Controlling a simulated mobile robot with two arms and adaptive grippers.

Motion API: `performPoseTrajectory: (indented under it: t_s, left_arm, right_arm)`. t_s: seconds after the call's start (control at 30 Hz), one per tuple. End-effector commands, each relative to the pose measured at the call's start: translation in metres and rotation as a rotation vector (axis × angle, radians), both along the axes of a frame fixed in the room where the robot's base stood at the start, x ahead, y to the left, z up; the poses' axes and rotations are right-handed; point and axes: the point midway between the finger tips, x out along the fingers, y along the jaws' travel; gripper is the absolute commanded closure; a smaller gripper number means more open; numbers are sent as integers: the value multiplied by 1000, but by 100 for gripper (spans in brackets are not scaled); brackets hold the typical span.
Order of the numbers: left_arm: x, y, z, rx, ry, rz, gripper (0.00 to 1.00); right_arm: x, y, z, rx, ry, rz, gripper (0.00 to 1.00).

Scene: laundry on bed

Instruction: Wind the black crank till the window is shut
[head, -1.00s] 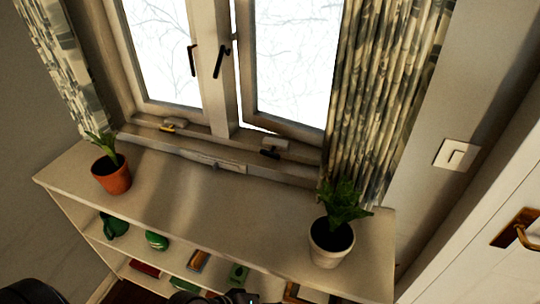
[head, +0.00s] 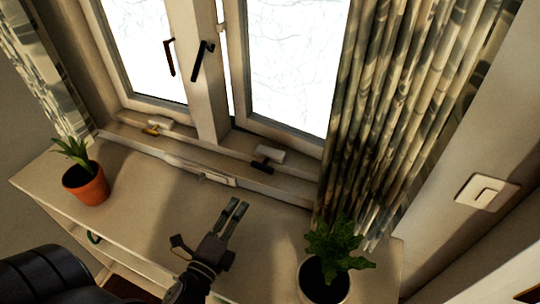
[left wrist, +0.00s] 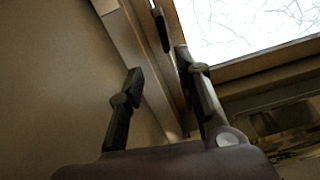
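The black crank (head: 262,162) sits with its white housing on the sill below the right-hand window sash (head: 285,65). That sash stands slightly ajar, with a narrow bright gap at its left side. My left gripper (head: 239,204) is over the shelf top, in front of the crank and a little left of it, apart from it. In the left wrist view its two fingers (left wrist: 157,62) are spread with nothing between them. The crank cannot be made out there. My right gripper is not in view.
A yellow crank (head: 152,130) sits below the left sash. Potted plants stand on the shelf top, one left (head: 86,185) and one right (head: 330,265). A patterned curtain (head: 400,110) hangs right of the window.

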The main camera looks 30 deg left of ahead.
Motion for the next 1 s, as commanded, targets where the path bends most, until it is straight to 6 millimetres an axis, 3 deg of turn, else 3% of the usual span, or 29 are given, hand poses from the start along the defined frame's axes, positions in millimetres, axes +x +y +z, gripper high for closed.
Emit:
performPoseTrajectory:
  t_s: [0.17,0.3,0.4,0.47,0.73,1.0]
  left_arm:
    - [17,1,2,-9,-2,1,68]
    - [44,3,4,-6,-4,1,68]
    - [64,4,4,-5,-4,1,68]
    - [76,4,3,-5,-4,0,68]
    - [130,8,2,-4,-2,1,68]
    - [165,10,0,-3,-1,1,68]
  right_arm:
    - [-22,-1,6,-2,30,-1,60]
    - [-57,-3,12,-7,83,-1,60]
    - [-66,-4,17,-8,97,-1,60]
    - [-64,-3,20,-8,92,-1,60]
    - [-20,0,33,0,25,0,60]
    - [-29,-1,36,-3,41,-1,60]
